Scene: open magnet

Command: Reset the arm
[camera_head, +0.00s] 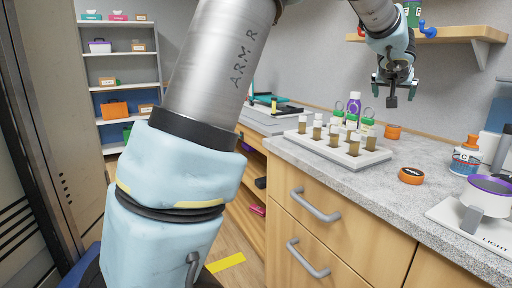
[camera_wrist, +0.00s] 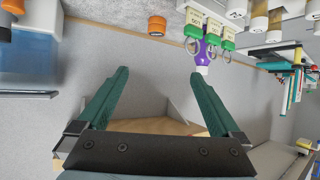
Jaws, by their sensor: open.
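My gripper (camera_head: 392,88) is in the upper right of the head view, raised above the grey counter (camera_head: 420,205) and in front of the wall shelf. In the wrist view its two green fingers (camera_wrist: 158,100) stand wide apart with nothing between them. My arm fills the middle of the head view and reaches up and over to the right. The wrist view looks toward the wall and appears upside down, with bottles at the top.
A wooden wall shelf (camera_head: 450,36) is near my gripper.

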